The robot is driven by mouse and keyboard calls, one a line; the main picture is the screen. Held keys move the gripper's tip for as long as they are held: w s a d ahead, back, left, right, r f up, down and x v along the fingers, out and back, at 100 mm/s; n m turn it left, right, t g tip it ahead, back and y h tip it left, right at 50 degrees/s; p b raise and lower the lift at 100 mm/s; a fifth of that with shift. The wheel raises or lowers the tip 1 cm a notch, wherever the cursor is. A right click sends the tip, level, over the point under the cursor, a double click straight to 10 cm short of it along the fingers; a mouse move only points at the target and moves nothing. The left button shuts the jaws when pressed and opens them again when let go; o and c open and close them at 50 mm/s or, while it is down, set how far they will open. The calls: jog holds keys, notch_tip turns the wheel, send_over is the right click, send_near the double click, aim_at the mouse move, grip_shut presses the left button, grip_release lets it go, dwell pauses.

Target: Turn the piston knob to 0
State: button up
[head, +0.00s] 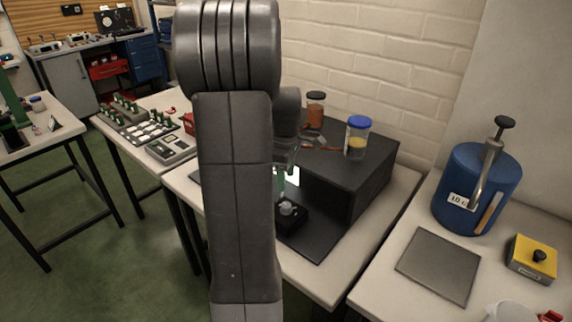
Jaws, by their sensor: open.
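A blue cylinder (476,189) stands upright on the right-hand table. A metal rod and bracket rise from its top to a black knob (505,122). A white label (458,200) on its front appears to read "10 L", and a pale vertical strip (488,212) is beside it. A yellow box (533,258) with its own black knob stands to the right of the cylinder. My gripper (285,161) is mostly hidden behind my arm, in front of the dark shelf, well left of the cylinder. It is open and apart from the knob.
A dark shelf unit (350,165) on the middle table carries a blue-lidded jar (358,138) and a brown jar (315,110). A flat grey plate (438,266) lies before the cylinder. A white cup (512,312) is at the front edge. A brick wall stands behind.

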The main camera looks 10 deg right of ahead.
aim_at(286, 204)
jog(key=shift+r, duration=2)
notch_tip(286, 204, down, 14)
jog(key=shift+r, duration=0.1)
